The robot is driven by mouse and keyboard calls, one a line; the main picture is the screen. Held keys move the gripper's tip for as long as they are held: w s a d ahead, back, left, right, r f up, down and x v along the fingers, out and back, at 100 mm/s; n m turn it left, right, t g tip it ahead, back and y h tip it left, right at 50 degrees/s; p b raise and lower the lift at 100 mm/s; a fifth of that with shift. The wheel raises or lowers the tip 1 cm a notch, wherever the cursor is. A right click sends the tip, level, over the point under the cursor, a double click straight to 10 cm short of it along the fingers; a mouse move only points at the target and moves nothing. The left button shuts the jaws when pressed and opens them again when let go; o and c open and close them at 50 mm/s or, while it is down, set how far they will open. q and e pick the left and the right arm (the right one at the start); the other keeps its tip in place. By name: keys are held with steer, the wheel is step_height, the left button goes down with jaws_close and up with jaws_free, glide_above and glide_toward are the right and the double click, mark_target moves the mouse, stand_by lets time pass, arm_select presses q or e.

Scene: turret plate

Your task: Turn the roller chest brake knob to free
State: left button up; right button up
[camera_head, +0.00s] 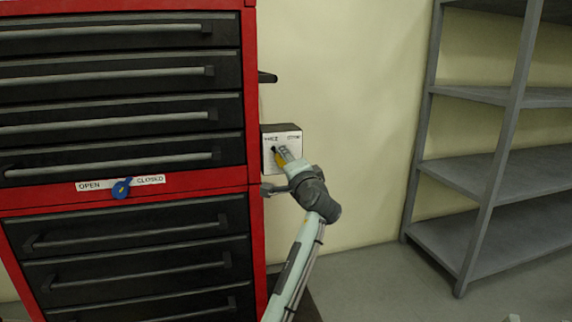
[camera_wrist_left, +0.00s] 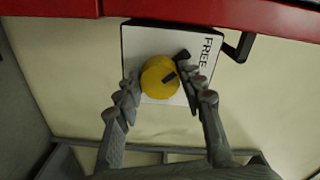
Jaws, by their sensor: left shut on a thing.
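The yellow brake knob (camera_wrist_left: 159,78) sits on a white-faced box (camera_head: 283,138) fixed to the right side of the red roller chest (camera_head: 251,100). In the left wrist view the box face (camera_wrist_left: 148,38) carries the word FREE near its right edge. A dark bar on the knob points to the upper right, roughly toward that word. My left gripper (camera_wrist_left: 158,82) has its fingers on both sides of the knob and is shut on it. In the head view my gripper (camera_head: 281,157) covers most of the knob.
A blue knob (camera_head: 121,188) on the chest front sits between OPEN and CLOSED labels. A dark handle (camera_head: 267,77) juts from the chest side above the box. Grey shelving (camera_head: 490,175) stands at the right. Bare wall and floor lie between chest and shelving.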

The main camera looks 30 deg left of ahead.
arm_select(q)
steer(key=shift+f, duration=0.1)
stand_by(0.4)
steer(key=o, duration=1.2)
steer(key=shift+c, duration=0.2)
steer(key=v, duration=0.7)
steer(key=shift+s+d, duration=0.15)
steer(key=shift+s, duration=0.05)
